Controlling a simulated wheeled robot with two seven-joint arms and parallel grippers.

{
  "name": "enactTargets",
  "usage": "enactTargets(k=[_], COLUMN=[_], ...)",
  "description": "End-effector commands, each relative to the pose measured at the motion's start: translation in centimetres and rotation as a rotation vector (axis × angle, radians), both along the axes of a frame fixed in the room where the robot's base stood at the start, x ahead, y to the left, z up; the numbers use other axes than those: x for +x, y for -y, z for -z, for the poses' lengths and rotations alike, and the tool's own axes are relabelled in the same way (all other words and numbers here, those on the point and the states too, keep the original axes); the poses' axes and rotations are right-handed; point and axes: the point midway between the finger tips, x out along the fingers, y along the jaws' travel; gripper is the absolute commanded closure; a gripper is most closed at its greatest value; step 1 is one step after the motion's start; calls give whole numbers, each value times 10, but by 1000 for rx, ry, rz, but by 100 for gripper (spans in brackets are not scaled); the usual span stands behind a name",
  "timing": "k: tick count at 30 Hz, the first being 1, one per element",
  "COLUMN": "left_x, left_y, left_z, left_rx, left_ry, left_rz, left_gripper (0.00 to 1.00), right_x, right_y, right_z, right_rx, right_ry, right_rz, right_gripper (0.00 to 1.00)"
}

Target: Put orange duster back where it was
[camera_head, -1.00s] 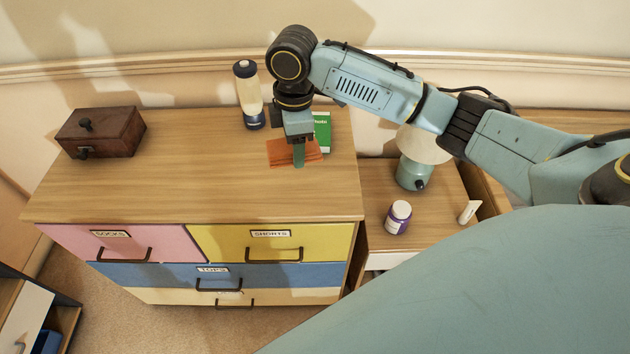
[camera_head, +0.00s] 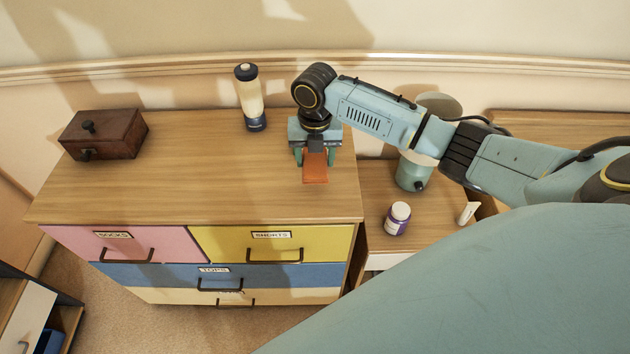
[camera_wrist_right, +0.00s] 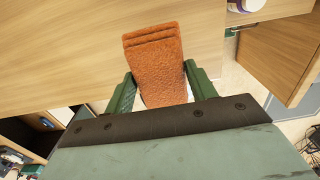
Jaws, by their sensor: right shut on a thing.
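The orange duster (camera_head: 315,168) is a flat, folded, fuzzy cloth over the right part of the dresser top (camera_head: 190,190). My right gripper (camera_head: 315,158) is shut on it and points down, with a green finger on each side. In the right wrist view the duster (camera_wrist_right: 158,68) sits between the two fingers of the gripper (camera_wrist_right: 161,84) and extends out past them. I cannot tell whether the duster touches the wood or hangs just above it. My left gripper is not in view.
A pale bottle with dark cap (camera_head: 249,98) stands at the back of the dresser. A brown wooden box (camera_head: 103,134) is at the left. A lower side table holds a purple-and-white jar (camera_head: 397,218) and a lamp (camera_head: 412,172). The dresser's middle is clear.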

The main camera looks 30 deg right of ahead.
Motion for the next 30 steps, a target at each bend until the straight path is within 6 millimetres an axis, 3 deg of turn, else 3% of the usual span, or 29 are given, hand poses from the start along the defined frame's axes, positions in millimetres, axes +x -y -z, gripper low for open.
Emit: enactTargets(k=[3, 17, 29, 30], left_x=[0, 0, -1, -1], left_y=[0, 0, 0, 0], left_z=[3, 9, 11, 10], left_rx=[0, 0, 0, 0], left_ry=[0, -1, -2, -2], left_rz=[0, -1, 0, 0], left_gripper=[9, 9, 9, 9], right_x=[-1, -1, 0, 0], right_y=[-1, 0, 0, 0], right_z=[25, 75, 81, 81], right_rx=[2, 0, -1, -1], right_ry=[-3, -1, 1, 1], right_rz=[1, 2, 2, 2], right_gripper=[66, 66, 66, 39])
